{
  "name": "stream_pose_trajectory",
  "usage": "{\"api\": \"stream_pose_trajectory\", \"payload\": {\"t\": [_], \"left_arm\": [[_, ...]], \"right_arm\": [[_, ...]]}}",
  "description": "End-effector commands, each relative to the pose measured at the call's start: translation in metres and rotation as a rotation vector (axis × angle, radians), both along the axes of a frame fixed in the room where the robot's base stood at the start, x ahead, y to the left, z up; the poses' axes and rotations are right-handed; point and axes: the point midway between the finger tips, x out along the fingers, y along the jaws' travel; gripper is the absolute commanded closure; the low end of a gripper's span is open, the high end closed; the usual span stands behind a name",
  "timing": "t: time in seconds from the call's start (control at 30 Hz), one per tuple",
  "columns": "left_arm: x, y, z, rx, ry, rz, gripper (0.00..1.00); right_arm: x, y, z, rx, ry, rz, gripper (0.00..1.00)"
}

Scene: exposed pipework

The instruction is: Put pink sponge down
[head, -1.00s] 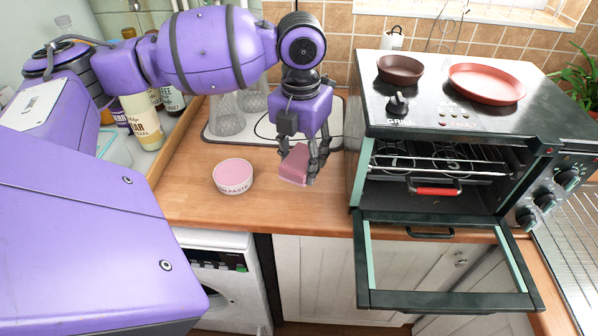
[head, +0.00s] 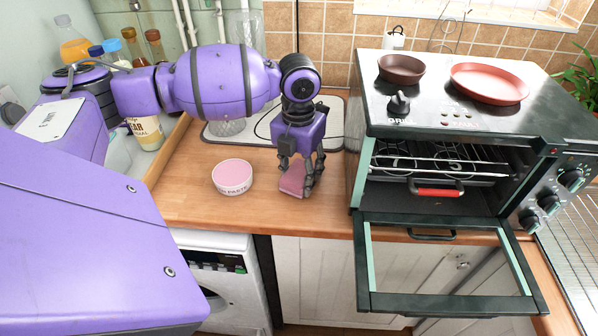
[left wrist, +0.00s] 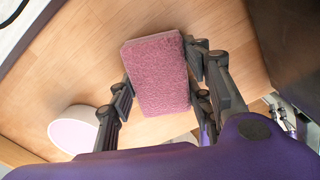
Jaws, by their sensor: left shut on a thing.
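The pink sponge (head: 292,180) is a small block between the fingers of my left gripper (head: 299,182), just above or on the wooden counter; I cannot tell whether it touches. In the left wrist view the sponge (left wrist: 157,72) fills the space between the dark fingers, which are shut on it from both sides. Its lower end is partly hidden by the gripper. My right gripper is not in view.
A pink-topped bowl (head: 233,175) stands on the wooden counter (head: 280,214) left of the gripper. A toaster oven (head: 362,160) with its door (head: 440,300) open is at the right. A drying mat (head: 334,125) lies behind. Bottles (head: 147,130) stand at the left.

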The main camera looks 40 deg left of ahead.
Motion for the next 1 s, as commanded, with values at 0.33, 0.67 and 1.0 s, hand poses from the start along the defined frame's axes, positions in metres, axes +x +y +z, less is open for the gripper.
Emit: {"api": "stream_pose_trajectory", "payload": {"t": [0.33,0.67,1.0], "left_arm": [[0.0,0.0,-0.003,0.0,0.001,0.0,0.35],[0.0,0.0,0.004,0.0,-0.002,0.0,0.35],[0.001,0.0,0.072,0.0,-0.004,0.0,0.35]], "right_arm": [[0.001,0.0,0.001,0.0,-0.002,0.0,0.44],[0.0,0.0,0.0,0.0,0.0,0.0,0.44],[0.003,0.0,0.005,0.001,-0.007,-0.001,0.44]]}}
